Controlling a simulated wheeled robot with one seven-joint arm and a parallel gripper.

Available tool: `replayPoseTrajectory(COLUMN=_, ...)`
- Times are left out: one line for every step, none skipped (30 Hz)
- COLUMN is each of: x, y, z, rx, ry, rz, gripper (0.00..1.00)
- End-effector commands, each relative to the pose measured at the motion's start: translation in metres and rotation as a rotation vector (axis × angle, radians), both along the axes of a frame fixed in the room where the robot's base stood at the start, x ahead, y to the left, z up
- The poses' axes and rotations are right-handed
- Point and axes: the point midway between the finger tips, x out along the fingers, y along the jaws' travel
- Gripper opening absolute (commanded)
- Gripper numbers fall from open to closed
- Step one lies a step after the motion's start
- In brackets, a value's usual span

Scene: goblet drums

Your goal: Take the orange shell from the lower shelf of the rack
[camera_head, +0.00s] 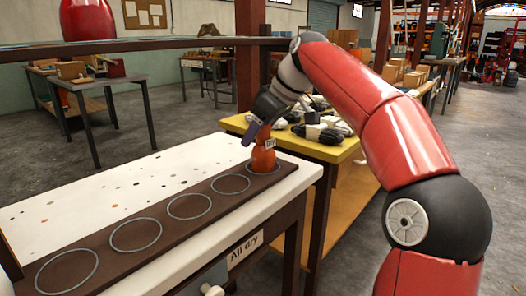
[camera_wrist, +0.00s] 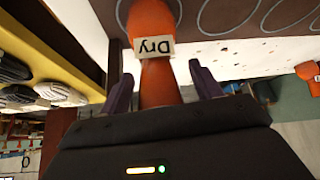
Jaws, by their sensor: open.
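The orange shell (camera_head: 263,158), goblet-shaped with a white tag, stands upright at the far right end of the rack's lower shelf (camera_head: 165,232), at the last ring. My gripper (camera_head: 257,134) reaches down to it from above. In the wrist view the shell (camera_wrist: 152,20) shows its "Dry" tag, and its narrower part lies between the two purple fingers of my gripper (camera_wrist: 163,88). The fingers are open, one on each side, with a visible gap at each. The shell's end nearest the palm is hidden behind the gripper body.
Several empty rings (camera_head: 189,206) line the brown strip. The upper shelf (camera_head: 150,44) crosses above, bearing a red shell (camera_head: 88,20). A yellow table (camera_head: 237,124) with black and white bundles (camera_head: 322,132) stands behind right. An "All dry" label (camera_head: 245,248) is on the rack's front.

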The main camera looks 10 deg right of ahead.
Motion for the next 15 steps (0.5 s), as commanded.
replayPoseTrajectory(x=0.0002, y=0.0002, z=-0.0001, rx=0.000, ry=0.000, rz=0.000, gripper=0.64)
replayPoseTrajectory(x=0.0003, y=0.0001, z=-0.0001, rx=0.000, ry=0.000, rz=0.000, gripper=0.64)
replayPoseTrajectory(x=0.0002, y=0.0001, z=0.0002, rx=0.000, ry=0.000, rz=0.000, gripper=0.64)
replayPoseTrajectory(x=0.0002, y=0.0000, z=0.0002, rx=0.000, ry=0.000, rz=0.000, gripper=0.64)
replayPoseTrajectory(x=0.0002, y=0.0000, z=0.0002, rx=0.000, ry=0.000, rz=0.000, gripper=0.64)
replayPoseTrajectory(x=0.0002, y=0.0000, z=0.0002, rx=0.000, ry=0.000, rz=0.000, gripper=0.60)
replayPoseTrajectory(x=0.0002, y=0.0000, z=0.0002, rx=0.000, ry=0.000, rz=0.000, gripper=0.56)
replayPoseTrajectory(x=0.0001, y=0.0000, z=0.0003, rx=0.000, ry=0.000, rz=0.000, gripper=0.52)
replayPoseTrajectory(x=0.0001, y=0.0000, z=0.0003, rx=0.000, ry=0.000, rz=0.000, gripper=0.47)
replayPoseTrajectory(x=0.0001, y=-0.0001, z=0.0002, rx=0.000, ry=0.000, rz=0.000, gripper=0.43)
replayPoseTrajectory(x=0.0001, y=-0.0001, z=0.0002, rx=0.000, ry=0.000, rz=0.000, gripper=0.39)
replayPoseTrajectory(x=0.0000, y=-0.0001, z=0.0003, rx=0.000, ry=0.000, rz=0.000, gripper=0.34)
replayPoseTrajectory(x=0.0000, y=-0.0001, z=0.0003, rx=0.000, ry=0.000, rz=0.000, gripper=0.30)
replayPoseTrajectory(x=0.0000, y=-0.0001, z=0.0003, rx=0.000, ry=0.000, rz=0.000, gripper=0.26)
replayPoseTrajectory(x=0.0000, y=-0.0001, z=0.0003, rx=0.000, ry=0.000, rz=0.000, gripper=0.21)
